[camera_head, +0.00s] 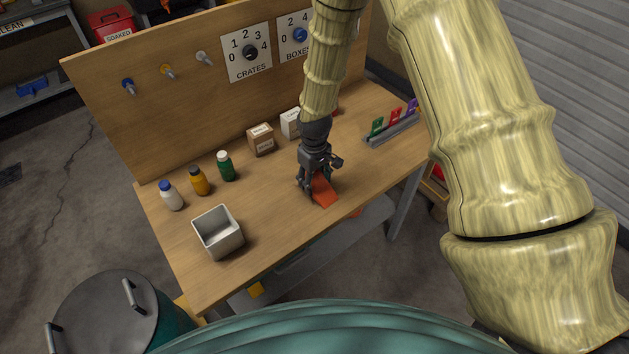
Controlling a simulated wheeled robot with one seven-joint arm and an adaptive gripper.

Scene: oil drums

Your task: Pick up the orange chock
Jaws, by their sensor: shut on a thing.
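The orange chock (324,192) is a wedge-shaped block at the front part of the wooden workbench, right of the middle. My gripper (318,184) points down over it and is shut on it. The fingers hide the chock's upper left part. I cannot tell whether the chock's underside touches the bench top or is slightly above it.
An open white bin (203,238) stands left of my gripper. Several bottles, such as the green bottle (226,166), and a brown box (261,140) stand along the back. A grey rack (392,130) with coloured cards is at right. The bench between bin and gripper is clear.

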